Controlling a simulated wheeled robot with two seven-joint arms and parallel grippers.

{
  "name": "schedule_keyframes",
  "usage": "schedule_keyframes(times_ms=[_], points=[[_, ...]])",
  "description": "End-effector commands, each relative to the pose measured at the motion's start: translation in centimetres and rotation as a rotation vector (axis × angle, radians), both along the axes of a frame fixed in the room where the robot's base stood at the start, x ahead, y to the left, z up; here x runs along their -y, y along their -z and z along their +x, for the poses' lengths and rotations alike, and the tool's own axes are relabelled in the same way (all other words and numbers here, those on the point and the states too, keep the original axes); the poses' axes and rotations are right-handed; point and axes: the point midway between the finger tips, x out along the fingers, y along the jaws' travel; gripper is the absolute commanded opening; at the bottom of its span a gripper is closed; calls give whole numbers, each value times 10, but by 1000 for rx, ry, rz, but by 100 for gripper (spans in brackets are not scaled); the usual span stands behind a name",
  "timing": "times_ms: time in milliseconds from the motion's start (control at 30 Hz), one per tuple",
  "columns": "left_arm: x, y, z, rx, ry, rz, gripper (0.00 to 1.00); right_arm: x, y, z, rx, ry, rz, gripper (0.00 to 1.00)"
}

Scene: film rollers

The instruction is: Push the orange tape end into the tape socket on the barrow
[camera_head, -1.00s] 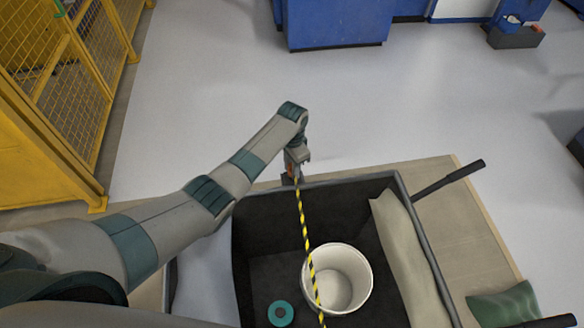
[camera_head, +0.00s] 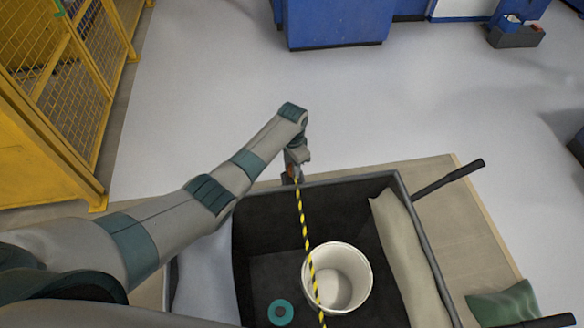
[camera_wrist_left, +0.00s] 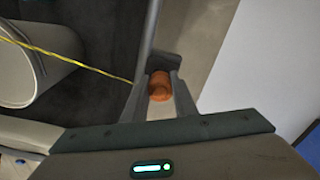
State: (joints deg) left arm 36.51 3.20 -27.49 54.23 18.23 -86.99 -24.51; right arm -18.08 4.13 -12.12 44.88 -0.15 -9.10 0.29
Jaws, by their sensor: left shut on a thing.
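The orange tape end (camera_wrist_left: 159,86) sits between the fingers of my left gripper (camera_wrist_left: 158,80) in the left wrist view, and the gripper is shut on it. In the head view my left gripper (camera_head: 293,176) is at the far rim of the dark barrow (camera_head: 268,205). A yellow and black tape (camera_head: 304,225) runs from it across the barrow towards the near side. The tape also shows as a yellow line in the left wrist view (camera_wrist_left: 85,64). The socket is not clearly visible; the gripper hides that part of the rim. My right gripper is not in view.
A white bucket (camera_head: 355,262) and a teal roll (camera_head: 281,312) stand in the barrow, with a beige sack (camera_head: 398,240) along its right side. A barrow handle (camera_head: 450,180) sticks out right. A green cushion (camera_head: 503,304) lies right. Yellow fencing (camera_head: 70,110) stands left.

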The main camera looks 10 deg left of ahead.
Motion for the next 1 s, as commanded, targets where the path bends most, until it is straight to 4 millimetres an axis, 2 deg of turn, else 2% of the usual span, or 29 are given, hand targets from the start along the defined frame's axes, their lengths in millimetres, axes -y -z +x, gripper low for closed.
schedule_keyframes(times_ms=[433,467,533,567,1000], points=[[0,8,0,0,0,0,0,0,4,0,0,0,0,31],[0,8,0,0,0,0,28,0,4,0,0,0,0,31],[0,7,0,1,0,-1,44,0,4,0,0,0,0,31],[0,7,0,1,0,-1,47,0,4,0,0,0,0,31],[0,7,0,0,0,0,47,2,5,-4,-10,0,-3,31]])
